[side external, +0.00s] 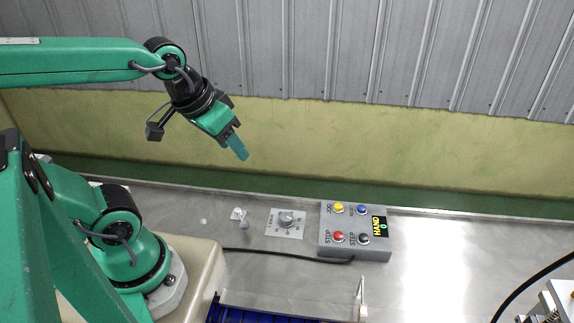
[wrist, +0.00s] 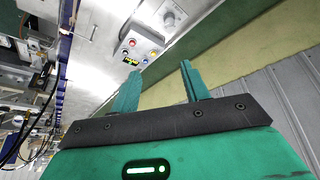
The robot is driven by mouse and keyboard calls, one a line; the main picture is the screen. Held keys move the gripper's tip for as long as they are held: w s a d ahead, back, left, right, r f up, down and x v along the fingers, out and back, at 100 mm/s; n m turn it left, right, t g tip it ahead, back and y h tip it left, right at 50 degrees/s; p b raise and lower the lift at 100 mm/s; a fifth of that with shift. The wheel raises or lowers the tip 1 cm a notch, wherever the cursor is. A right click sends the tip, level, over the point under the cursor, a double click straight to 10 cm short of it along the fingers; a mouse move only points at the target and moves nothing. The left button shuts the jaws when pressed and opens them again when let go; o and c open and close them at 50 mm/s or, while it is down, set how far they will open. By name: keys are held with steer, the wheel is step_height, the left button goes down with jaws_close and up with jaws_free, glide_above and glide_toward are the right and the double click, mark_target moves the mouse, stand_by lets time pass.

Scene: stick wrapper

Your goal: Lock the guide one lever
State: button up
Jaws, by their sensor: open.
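My gripper (side external: 238,147) is raised over the steel table, well above the controls. In the wrist view my gripper (wrist: 160,78) shows two teal fingers spread apart with nothing between them. No part is clearly marked as the guide one lever. A small pale lever (side external: 242,218) stands on the table left of the dial, and a thin upright post (side external: 362,293) stands near the front edge. I cannot tell whether either is the guide one lever. The gripper touches none of these.
A grey control box (side external: 327,246) with several coloured buttons and a "HAND 0" display sits beside a dial plate (side external: 286,222). The box also shows in the wrist view (wrist: 150,37). Metal machinery (side external: 556,303) is at lower right. The table (side external: 460,250) right of the box is clear.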

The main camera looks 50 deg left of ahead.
steer(key=w+a+f+n+g, duration=0.4)
steer(key=w+f+n, duration=0.2)
steer(key=f+n, duration=0.45)
steer(key=n+g, duration=0.3)
steer(key=n, duration=0.6)
glide_above(241, 218)
steer(key=d, duration=0.3)
step_height(241, 218, down, 13)
steer(key=shift+w+a+f, duration=0.1)
steer(key=shift+w+f, duration=0.1)
steer(key=shift+w, duration=0.2)
steer(key=shift+f, duration=0.15)
steer(key=shift+s+f, duration=0.2)
steer(key=shift+f, duration=1)
steer(key=shift+s+f, duration=0.25)
steer(key=shift+f, duration=1)
steer(key=shift+s+f, duration=0.2)
steer(key=shift+f, duration=1)
jaws_close()
